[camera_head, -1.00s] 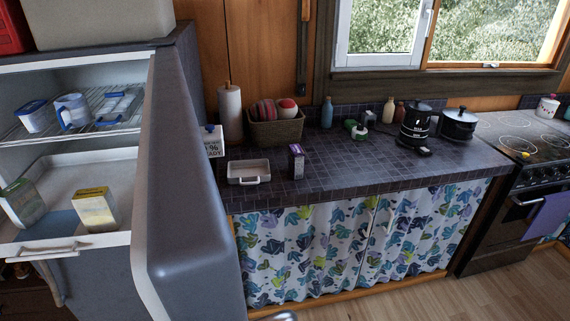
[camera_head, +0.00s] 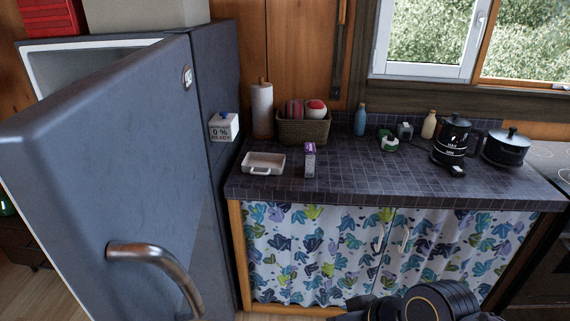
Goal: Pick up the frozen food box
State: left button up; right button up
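No frozen food box can be made out now. The refrigerator door (camera_head: 110,150) stands partly open and its outer face hides nearly all of the compartment behind it. Only a strip of white inner wall (camera_head: 85,62) shows above the door. The curved metal door handle (camera_head: 150,255) is near the bottom left. A dark, rounded part of my own arm enters at the bottom right, in front of the curtain. No fingertips of either gripper show.
The tiled counter (camera_head: 400,180) holds a white tray (camera_head: 262,172), a small purple-topped carton (camera_head: 310,160), a basket (camera_head: 303,130), bottles, a kettle (camera_head: 453,140) and a pot (camera_head: 506,148). A patterned curtain (camera_head: 330,250) hangs below. A little wooden floor shows bottom left.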

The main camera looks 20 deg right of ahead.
aim_at(309, 147)
jog(key=l+z, duration=0.1)
jog(key=l, duration=0.3)
jog(key=i+l+z, duration=0.1)
jog(key=l, duration=0.3)
jog(key=i+l, duration=0.15)
jog(key=l, duration=0.2)
jog(key=i+l, duration=0.25)
jog(key=i+l+z, duration=0.1)
jog(key=i, duration=0.4)
jog(key=i+l, duration=0.3)
jog(key=i+z, duration=0.05)
